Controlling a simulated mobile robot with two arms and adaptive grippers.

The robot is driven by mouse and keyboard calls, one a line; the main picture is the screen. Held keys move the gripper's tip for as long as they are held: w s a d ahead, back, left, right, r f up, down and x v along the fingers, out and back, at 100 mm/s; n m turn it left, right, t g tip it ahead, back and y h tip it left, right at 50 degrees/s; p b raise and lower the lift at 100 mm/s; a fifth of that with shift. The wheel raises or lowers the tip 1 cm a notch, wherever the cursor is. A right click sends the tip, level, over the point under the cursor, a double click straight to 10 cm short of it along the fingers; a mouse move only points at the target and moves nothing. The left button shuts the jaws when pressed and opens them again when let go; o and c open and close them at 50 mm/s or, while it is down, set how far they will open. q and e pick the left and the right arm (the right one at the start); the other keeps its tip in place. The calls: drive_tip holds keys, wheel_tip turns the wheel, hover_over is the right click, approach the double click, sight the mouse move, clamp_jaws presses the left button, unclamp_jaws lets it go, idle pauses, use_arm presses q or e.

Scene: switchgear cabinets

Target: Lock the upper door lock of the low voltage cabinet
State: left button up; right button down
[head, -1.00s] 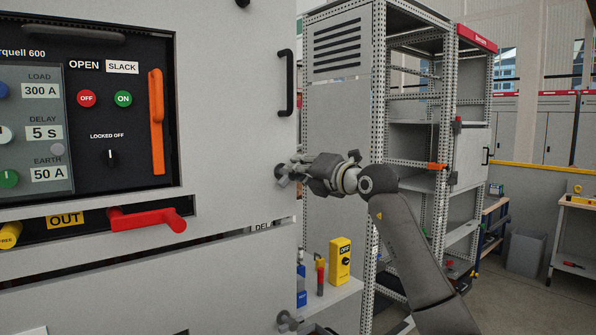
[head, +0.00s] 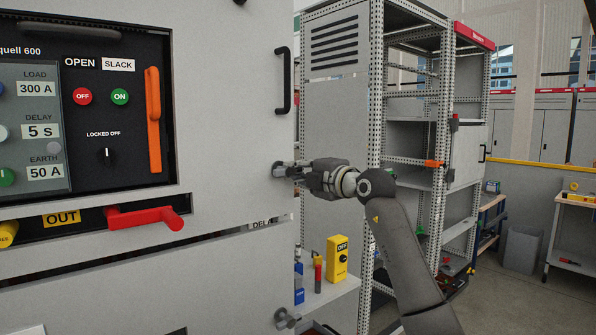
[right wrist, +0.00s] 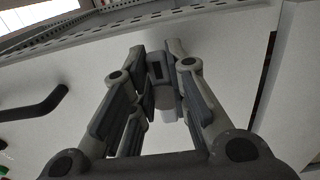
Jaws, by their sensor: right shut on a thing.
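The low voltage cabinet door (head: 235,120) is the large light grey panel at the left in the head view. Its upper door lock (head: 279,170) is a small grey knob near the door's right edge, below the black handle. My right gripper (head: 290,171) reaches it from the right and is shut on it. In the right wrist view the fingers (right wrist: 163,75) close around the lock (right wrist: 164,98), with the pale door behind. The fingers hide part of the lock. A similar lower lock (head: 287,318) sits near the bottom of the head view. My left gripper is not in view.
A black door handle (head: 284,82) stands out above the lock. A red lever (head: 145,217) sticks out at the left. Right of the door are a shelf with a yellow box (head: 337,259) and an open metal rack (head: 375,150). Floor is free further right.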

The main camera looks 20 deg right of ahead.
idle(0.5)
drive_tip(key=c, duration=1.4)
unclamp_jaws()
drive_tip(key=shift+s, duration=0.1)
drive_tip(key=v, duration=1.1)
drive_tip(key=shift+s+d, duration=0.15)
drive_tip(key=shift+s, duration=0.25)
